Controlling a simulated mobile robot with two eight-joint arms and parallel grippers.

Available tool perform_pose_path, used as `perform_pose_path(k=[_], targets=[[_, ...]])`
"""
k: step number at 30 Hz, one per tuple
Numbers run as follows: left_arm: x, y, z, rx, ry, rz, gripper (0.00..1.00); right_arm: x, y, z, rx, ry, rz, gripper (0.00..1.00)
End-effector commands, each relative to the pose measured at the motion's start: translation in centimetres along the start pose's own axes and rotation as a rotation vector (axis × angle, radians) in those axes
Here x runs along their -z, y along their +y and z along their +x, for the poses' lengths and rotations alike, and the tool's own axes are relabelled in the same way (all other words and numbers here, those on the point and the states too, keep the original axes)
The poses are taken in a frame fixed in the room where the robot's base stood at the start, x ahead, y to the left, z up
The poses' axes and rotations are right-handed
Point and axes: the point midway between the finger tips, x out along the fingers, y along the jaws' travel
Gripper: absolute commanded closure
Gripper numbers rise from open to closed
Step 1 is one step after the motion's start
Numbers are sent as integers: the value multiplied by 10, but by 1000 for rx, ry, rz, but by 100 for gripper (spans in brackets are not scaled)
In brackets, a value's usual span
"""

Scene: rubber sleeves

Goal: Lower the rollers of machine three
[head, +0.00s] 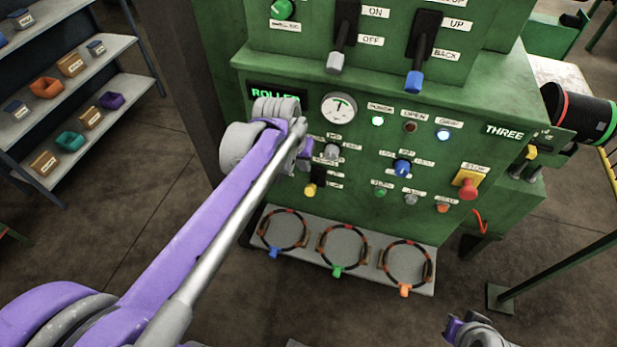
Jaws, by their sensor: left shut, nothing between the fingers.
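Machine three is the green machine (470,90), marked THREE on its front panel. A display (275,95) with green letters starting "ROLLE" is partly covered by my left arm. A blue-tipped lever (414,82) hangs down beside UP and BACK labels. A grey-tipped lever (337,62) points down by OFF. Grey (331,153), blue (402,168) and yellow (311,189) knobs sit lower; their small labels are unclear. My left gripper (307,147) is shut and empty, in front of the panel beside the grey knob; contact is unclear. My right gripper (455,329) is partly visible at the bottom, apart from the machine.
A red stop button (467,187) sits on the panel's right side. The gauge (339,108) is beside my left wrist. A low ledge (435,285) holds three rings. Shelves (100,60) with small boxes and sleeves stand at left. A green post (560,275) is at right.

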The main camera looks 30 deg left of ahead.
Motion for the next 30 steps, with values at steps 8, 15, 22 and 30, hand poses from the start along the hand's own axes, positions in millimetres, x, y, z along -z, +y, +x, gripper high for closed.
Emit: perform_pose_path(k=[8, 15, 22, 30], targets=[[42, -20, 14, -11, -25, -54, 100, 0, 0, 0, 0, 0, 0, 100], [45, -22, 15, -13, -28, -58, 100, 0, 0, 0, 0, 0, 0, 100], [44, -22, 17, -13, -28, -57, 100, 0, 0, 0, 0, 0, 0, 100], [44, -21, 56, -13, -28, -56, 100, -2, 0, 2, 0, -2, 0, 100]])
